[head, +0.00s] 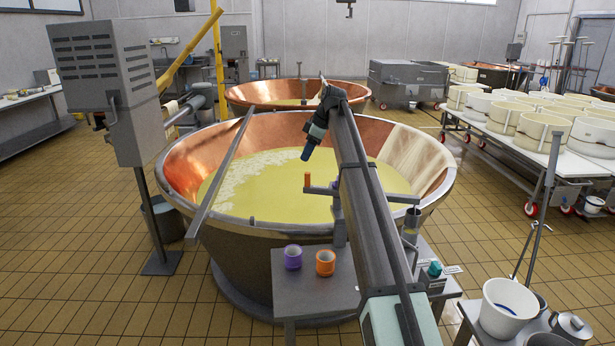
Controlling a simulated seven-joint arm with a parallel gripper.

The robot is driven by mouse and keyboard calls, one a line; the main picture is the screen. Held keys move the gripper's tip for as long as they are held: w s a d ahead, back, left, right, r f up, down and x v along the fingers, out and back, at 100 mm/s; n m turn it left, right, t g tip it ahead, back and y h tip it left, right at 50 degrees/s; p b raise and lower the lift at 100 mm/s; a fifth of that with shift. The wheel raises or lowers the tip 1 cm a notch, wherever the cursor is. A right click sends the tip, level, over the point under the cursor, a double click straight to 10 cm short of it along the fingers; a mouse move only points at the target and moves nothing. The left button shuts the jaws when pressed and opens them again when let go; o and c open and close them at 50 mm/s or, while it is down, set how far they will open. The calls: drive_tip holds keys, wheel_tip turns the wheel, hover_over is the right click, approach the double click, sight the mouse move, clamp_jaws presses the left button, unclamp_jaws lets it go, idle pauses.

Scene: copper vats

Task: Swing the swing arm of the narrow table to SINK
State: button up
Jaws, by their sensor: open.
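The narrow table (315,297) stands in front of the large copper vat, partly hidden by my arm. Its swing arm (322,190) is a thin grey bar on a short post (339,222). An upright orange handle (307,180) stands at the bar's left end, in front of the vat's pale liquid in the picture. A bar continues to the right behind my arm; I cannot tell if it is the same piece. My gripper (306,156) is open, pointing down above the orange handle and apart from it. Small white labels (452,269) on the table's right are unreadable.
A purple cup (293,257) and an orange cup (325,262) stand on the table. A teal knob (435,268) is at its right. The copper vat (235,226) is behind. A white bucket (508,305) and a metal pot (571,327) are at lower right.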

sight(309, 173)
drive_tip(key=s+d+r+g, duration=0.1)
drive_tip(key=d+r, duration=0.2)
drive_tip(key=d, duration=0.2)
drive_tip(key=shift+m, duration=0.4)
drive_tip(key=x, duration=1.3)
drive_tip(key=shift+f, duration=0.4)
clamp_jaws()
